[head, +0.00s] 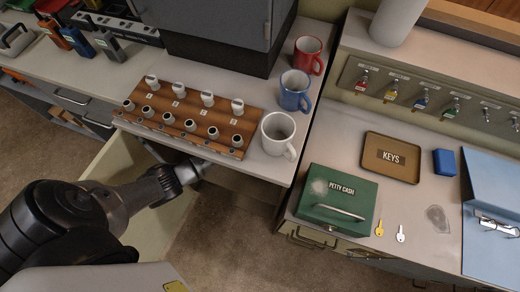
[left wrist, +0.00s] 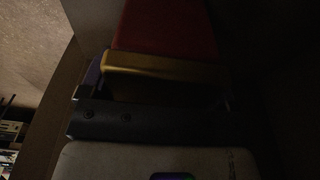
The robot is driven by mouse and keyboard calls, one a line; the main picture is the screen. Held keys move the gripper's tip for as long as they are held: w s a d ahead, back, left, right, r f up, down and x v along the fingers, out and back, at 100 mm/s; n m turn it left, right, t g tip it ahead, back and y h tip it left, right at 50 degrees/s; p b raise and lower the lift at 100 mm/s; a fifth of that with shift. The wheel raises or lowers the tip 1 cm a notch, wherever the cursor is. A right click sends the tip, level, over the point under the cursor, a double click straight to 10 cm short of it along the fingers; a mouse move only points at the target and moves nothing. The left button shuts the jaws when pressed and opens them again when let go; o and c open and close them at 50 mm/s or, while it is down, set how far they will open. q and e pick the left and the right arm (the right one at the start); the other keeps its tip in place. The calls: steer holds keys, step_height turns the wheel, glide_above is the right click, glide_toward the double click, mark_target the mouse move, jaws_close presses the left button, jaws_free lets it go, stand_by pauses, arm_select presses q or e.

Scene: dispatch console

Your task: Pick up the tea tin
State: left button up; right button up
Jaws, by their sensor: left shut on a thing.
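My left gripper (head: 194,172) reaches under the front edge of the counter in the head view, its fingertips hidden there. In the dark left wrist view, a red thing with a gold band (left wrist: 165,70), which looks like the tea tin (left wrist: 168,28), is directly ahead of the gripper. The gripper is shut on it, though the contact is too dark to see clearly. The tin does not show in the head view. My right gripper is in neither view.
A pale open panel (head: 125,165) stands beside my left arm below the counter. Above are a wooden switch board (head: 240,150), a white mug (head: 278,135), a blue mug (head: 295,92) and a red mug (head: 308,56). A green cash box (head: 325,212) sits on the right desk.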

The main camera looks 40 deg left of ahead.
arm_select(q)
steer(key=shift+c, duration=1.1)
steer(key=shift+r, duration=0.15)
